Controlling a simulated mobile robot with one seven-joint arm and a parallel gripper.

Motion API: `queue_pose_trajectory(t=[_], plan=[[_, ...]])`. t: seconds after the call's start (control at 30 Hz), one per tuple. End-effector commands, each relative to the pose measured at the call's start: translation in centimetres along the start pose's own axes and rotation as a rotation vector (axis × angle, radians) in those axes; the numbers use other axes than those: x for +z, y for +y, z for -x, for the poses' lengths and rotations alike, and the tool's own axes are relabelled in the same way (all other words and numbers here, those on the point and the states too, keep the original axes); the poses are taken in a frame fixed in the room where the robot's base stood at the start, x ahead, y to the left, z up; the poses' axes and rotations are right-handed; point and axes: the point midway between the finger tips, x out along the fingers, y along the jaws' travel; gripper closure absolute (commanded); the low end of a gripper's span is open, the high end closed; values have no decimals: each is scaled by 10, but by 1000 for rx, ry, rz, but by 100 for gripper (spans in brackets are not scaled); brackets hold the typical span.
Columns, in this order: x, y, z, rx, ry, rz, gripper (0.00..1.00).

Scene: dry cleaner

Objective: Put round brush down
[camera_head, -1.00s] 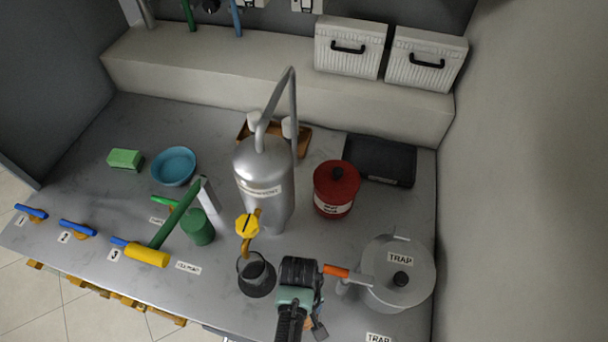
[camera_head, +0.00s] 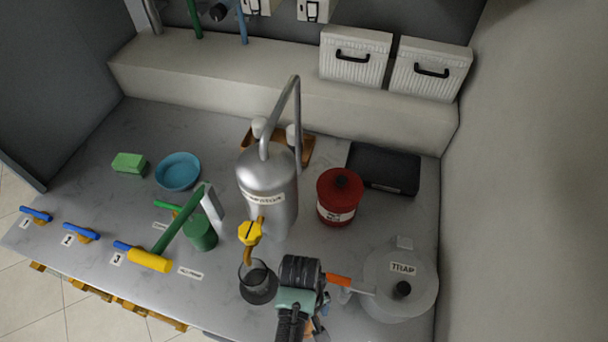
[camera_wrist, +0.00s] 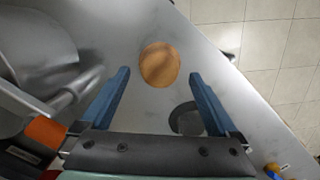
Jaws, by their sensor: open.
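A round tan-orange disc, which looks like the round brush (camera_wrist: 160,64), lies on the grey table in the wrist view. It sits between and slightly beyond my fingertips, with clear space on both sides. My gripper (camera_wrist: 160,74) is open, its two blue fingers spread wide and nothing held between them. In the head view my gripper (camera_head: 319,326) is at the table's front edge, right of the glass beaker (camera_head: 257,282). My wrist mostly hides the brush there. I cannot tell the exact height of the fingers above it.
The grey TRAP pot (camera_head: 398,300) stands close to the right of my gripper, its orange-tipped handle (camera_head: 338,280) beside my wrist. A steel tank (camera_head: 268,185) and a red canister (camera_head: 340,203) stand behind. A dark round object (camera_wrist: 187,118) lies near my right finger.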

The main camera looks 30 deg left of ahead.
Motion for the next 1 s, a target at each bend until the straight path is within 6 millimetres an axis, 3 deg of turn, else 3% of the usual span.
queue_pose_trajectory(t=[0.1, 0.33, 0.5, 0.77, 0.87, 0.97, 1.0], plan=[[-1, 1, 29, 2, 5, 0, 5], [-1, 1, 70, 2, 4, -1, 5], [0, 0, 83, 1, 1, 0, 5], [-1, 0, 86, 1, 2, -1, 5], [-13, 10, 97, 26, 60, -25, 5], [-46, 40, 132, 99, 225, -93, 5], [-62, 57, 155, 141, 320, -133, 5]])
